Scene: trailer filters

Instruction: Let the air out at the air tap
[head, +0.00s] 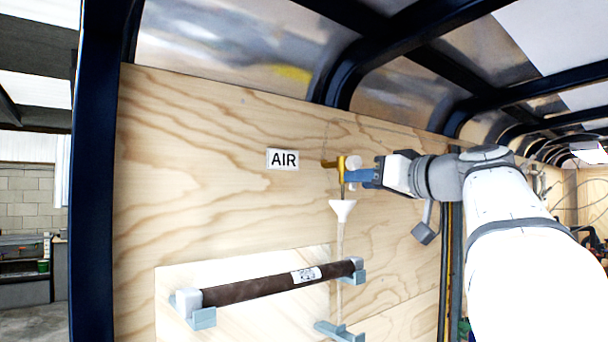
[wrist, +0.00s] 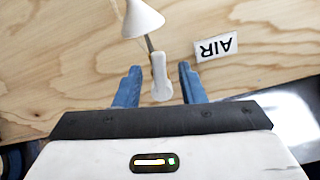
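The air tap (head: 341,164) is brass-coloured and sits on the plywood wall to the right of the AIR label (head: 283,159). Its pale handle (wrist: 160,78) shows in the wrist view between my fingers, with a visible gap on each side. My gripper (head: 360,176) is at the tap, its blue fingers open and apart in the wrist view. A white funnel (head: 342,209) is just below the tap and also shows in the wrist view (wrist: 143,18). The fingers partly hide the tap in the head view.
A dark brown tube (head: 255,288) lies in grey-blue brackets on a lighter board below. Another bracket (head: 340,331) is below right. A thin pale pipe runs down from the funnel. Dark frame ribs (head: 98,170) edge the wall. The plywood around the label is clear.

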